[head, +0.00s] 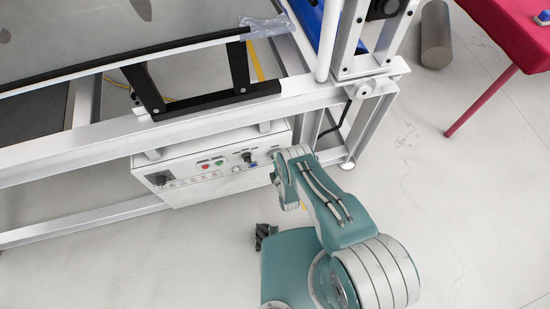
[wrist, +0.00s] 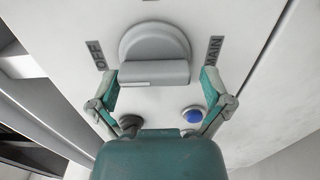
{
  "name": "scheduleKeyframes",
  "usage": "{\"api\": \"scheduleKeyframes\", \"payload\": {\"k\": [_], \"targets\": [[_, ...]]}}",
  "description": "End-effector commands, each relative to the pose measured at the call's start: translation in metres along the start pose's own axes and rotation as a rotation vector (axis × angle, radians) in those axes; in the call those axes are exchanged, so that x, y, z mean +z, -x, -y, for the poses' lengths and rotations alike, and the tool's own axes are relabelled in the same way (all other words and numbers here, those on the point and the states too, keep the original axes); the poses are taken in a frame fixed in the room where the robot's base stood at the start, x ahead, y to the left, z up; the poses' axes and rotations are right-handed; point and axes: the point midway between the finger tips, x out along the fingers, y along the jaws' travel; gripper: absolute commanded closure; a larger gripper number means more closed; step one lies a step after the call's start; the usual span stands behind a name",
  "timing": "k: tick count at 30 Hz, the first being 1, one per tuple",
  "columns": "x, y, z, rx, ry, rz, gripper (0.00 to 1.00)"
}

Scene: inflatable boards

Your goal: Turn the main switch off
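The main switch (wrist: 156,50) is a large round grey knob with a wide raised grip bar, on a white panel in the wrist view. An "OFF" label (wrist: 95,54) is at its left and a "MAIN" label (wrist: 214,50) at its right. My gripper (wrist: 160,79) is open, with one teal finger on each side of the grip bar. I cannot tell whether the fingers touch it. In the head view, my arm reaches the right end of the white control box (head: 190,192); I cannot make out the gripper's fingers there.
A blue button (wrist: 193,114) and a dark knob (wrist: 130,122) sit below the switch. The box carries red (head: 203,167) and green (head: 219,163) buttons under the metal frame (head: 190,125). Floor in front is mostly clear.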

Motion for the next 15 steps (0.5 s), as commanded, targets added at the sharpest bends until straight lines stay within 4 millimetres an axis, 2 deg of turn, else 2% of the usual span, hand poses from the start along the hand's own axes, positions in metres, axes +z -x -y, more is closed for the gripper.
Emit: {"api": "scheduleKeyframes", "payload": {"k": [8,11,15], "targets": [[0.001,0.002,-0.001,0.003,-0.001,0.003,0.00],[0.001,0.013,-0.001,0.002,-0.001,0.003,0.00],[0.000,0.038,0.001,0.000,0.000,0.002,0.00]]}}
